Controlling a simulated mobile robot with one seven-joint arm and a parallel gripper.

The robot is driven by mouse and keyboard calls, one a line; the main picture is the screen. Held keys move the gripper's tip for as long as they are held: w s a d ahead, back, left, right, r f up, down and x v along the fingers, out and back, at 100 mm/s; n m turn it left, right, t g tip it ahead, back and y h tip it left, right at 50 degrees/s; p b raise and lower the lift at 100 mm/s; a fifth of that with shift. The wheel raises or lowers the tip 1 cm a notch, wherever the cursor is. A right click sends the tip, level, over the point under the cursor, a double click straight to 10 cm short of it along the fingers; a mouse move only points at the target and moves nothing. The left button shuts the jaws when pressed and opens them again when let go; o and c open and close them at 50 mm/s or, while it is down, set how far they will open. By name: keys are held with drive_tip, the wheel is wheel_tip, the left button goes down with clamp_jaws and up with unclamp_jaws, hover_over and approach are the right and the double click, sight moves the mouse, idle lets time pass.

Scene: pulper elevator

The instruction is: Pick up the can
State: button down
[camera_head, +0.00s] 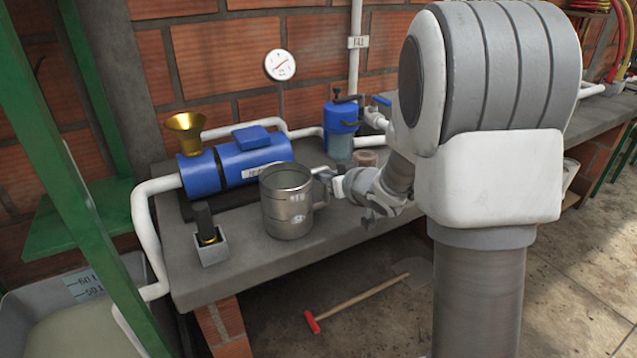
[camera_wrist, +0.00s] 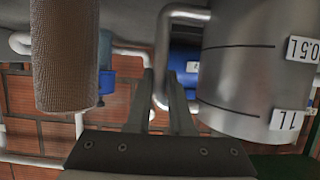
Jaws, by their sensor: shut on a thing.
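The can is a grey metal measuring jug (camera_head: 288,205) with a side handle, upright at the front of the grey bench in the head view. I cannot tell if its base touches the bench. In the wrist view the can (camera_wrist: 245,70) fills the right side, with litre labels, and its base is out of frame. My gripper (camera_head: 326,178) is at the right side of the can. In the wrist view its two fingers (camera_wrist: 163,95) are shut on the can's handle (camera_wrist: 178,45).
A blue machine (camera_head: 238,160) with a brass funnel stands behind the can. A blue pump (camera_head: 340,125) and a brown cylinder (camera_wrist: 65,60) stand near. A green post (camera_head: 60,170) rises at left.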

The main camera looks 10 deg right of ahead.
wheel_tip(320, 180, up, 5)
drive_tip(key=shift+f+p, duration=0.15)
drive_tip(key=shift+p, duration=0.9)
drive_tip(key=s+d+r+p, duration=0.4)
drive_tip(key=s+d+r, duration=0.1)
drive_tip(key=d, duration=0.5)
drive_tip(key=shift+d+r+p, duration=0.25)
drive_tip(key=shift+r+p, duration=0.15)
drive_tip(key=shift+r, duration=0.2)
